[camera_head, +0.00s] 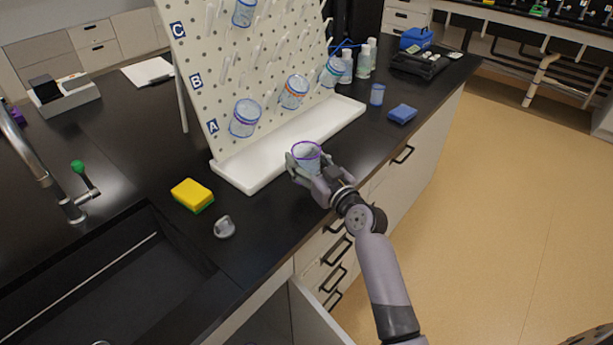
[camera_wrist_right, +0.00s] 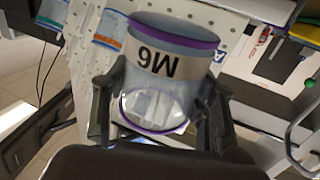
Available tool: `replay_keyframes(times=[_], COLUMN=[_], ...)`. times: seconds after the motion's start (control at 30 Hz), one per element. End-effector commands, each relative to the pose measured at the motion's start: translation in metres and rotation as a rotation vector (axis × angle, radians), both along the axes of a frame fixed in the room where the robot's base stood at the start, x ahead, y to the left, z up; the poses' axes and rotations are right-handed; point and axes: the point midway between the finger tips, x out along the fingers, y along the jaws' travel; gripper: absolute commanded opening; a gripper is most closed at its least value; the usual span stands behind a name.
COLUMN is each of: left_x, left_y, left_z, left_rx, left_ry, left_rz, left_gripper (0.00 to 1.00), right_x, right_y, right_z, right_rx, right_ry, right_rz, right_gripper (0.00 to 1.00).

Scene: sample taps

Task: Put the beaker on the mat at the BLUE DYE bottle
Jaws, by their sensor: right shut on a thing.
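My right gripper (camera_head: 305,172) is shut on a clear beaker (camera_head: 306,156) with a purple rim, above the counter's front part, by the white drip tray. In the right wrist view the beaker (camera_wrist_right: 165,65) sits between the two fingers (camera_wrist_right: 162,105), and its tan label appears to read M6, upside down. Several small bottles (camera_head: 364,60) with white caps stand at the back right of the counter; their labels are too small to read, so I cannot tell which is BLUE DYE. I cannot make out a mat. My left gripper is not in view.
A white pegboard (camera_head: 200,55) marked A, B, C holds several beakers above the drip tray (camera_head: 240,178). A yellow sponge (camera_head: 192,194), a grey knob-like object (camera_head: 224,227) and the black sink (camera_head: 110,285) are at left. A blue sponge (camera_head: 402,114) and a small blue-tinted cup (camera_head: 377,94) stand right.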

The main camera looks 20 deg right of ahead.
Motion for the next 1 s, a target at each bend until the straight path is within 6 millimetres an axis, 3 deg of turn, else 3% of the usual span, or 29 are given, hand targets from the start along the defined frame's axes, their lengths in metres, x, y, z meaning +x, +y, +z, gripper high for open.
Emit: replay_keyframes(times=[0.13,0.4,0.83,0.87,1.0], left_x=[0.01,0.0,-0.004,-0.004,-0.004], left_y=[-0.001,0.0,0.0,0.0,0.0], left_z=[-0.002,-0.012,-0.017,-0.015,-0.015], left_rx=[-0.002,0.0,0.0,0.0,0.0], left_ry=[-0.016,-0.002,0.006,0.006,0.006], left_rz=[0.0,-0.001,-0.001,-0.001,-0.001], left_gripper=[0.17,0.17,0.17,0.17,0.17], right_x=[0.0,0.0,0.0,0.0,0.0], right_y=[0.0,0.0,0.0,0.0,0.0], right_z=[-0.011,-0.047,-0.053,-0.052,-0.051], right_rx=[-0.001,0.0,0.0,0.0,0.0], right_ry=[-0.001,0.0,-0.001,-0.001,0.0], right_rz=[0.001,0.0,0.0,0.0,0.0], right_gripper=[0.22,0.22,0.22,0.55,0.64])
